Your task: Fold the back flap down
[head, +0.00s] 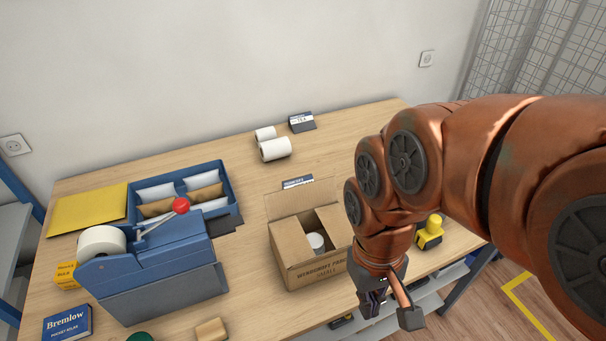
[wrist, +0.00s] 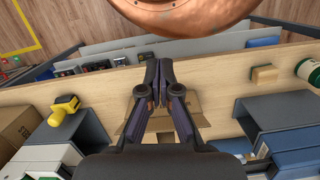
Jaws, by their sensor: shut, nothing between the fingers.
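The open cardboard box (head: 318,268) stands on the counter in the middle of the head view, with printing on its front. Its back flap (head: 290,201) stands up along the far edge. A white round item (head: 315,241) shows inside. My gripper (head: 372,305) is at the right front of the box, pointing down and apart from the back flap. In the wrist view my gripper (wrist: 159,66) is shut with its fingertips together and nothing between them. Part of the box (wrist: 160,124) shows behind the fingers there, but the back flap cannot be made out.
A blue tape dispenser (head: 155,270) and a blue tray (head: 233,205) of envelopes stand left of the box. A yellow-and-black tool (head: 430,232) stands to the right. The counter behind the box is mostly clear.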

